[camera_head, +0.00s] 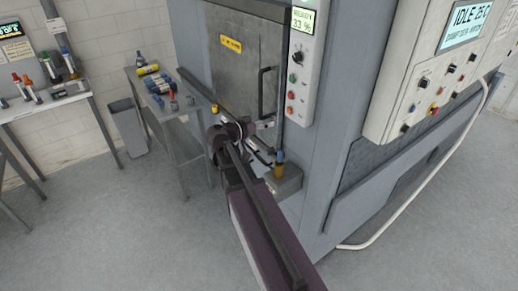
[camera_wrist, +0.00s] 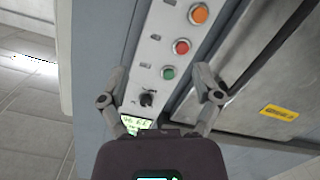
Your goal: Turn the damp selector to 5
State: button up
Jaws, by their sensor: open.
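The narrow white control panel (camera_head: 295,85) is on the grey machine's front, right of its door. Its lit green display (camera_head: 303,20) reads 33 %. Below the display is a black rotary knob (camera_head: 298,57), the likely damp selector; its setting is unreadable. In the wrist view the panel appears upside down, with the knob (camera_wrist: 148,98) just above the partly hidden display (camera_wrist: 136,123). My gripper (camera_wrist: 160,71) is open and empty, its fingers spread to either side of the knob's column in the picture. The knob appears nearer the left finger, with no contact evident.
A green button (camera_wrist: 168,72), red button (camera_wrist: 181,46) and orange button (camera_wrist: 199,13) line the panel. The closed door (camera_head: 245,62) has a handle (camera_head: 265,92). A larger control box (camera_head: 425,80) is at right. A table (camera_head: 185,108) with bottles stands left.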

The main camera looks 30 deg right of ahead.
jog(key=s+a+f+n+y+b, duration=0.1)
jog(key=s+a+f+n+y, duration=0.1)
jog(key=f, duration=0.5)
jog(key=shift+a+y+b, duration=0.35)
jog(key=shift+a+y, duration=0.35)
jog(key=shift+a, duration=0.15)
jog(key=shift+f, duration=0.1)
jog(key=s+a+f+n+y+b, duration=0.2)
jog(key=s+a+f+n+y, duration=0.1)
jog(key=a+f, duration=0.3)
jog(key=s+a+f+n+y+b, duration=0.3)
jog(key=a+f+y, duration=0.2)
jog(key=a, duration=0.4)
jog(key=s+a+f+n+g+y+b, duration=0.1)
jog(key=s+a+f+n+y+b, duration=0.1)
jog(key=a+f, duration=0.5)
jog(key=s+a+n+y, duration=0.1)
jog(key=n+y, duration=0.1)
jog(key=y, duration=0.1)
jog(key=shift+a+f+b, duration=0.2)
jog(key=shift+a+b, duration=0.05)
jog(key=shift+b, duration=0.15)
jog(key=c, duration=0.3)
jog(key=shift+c, duration=0.2)
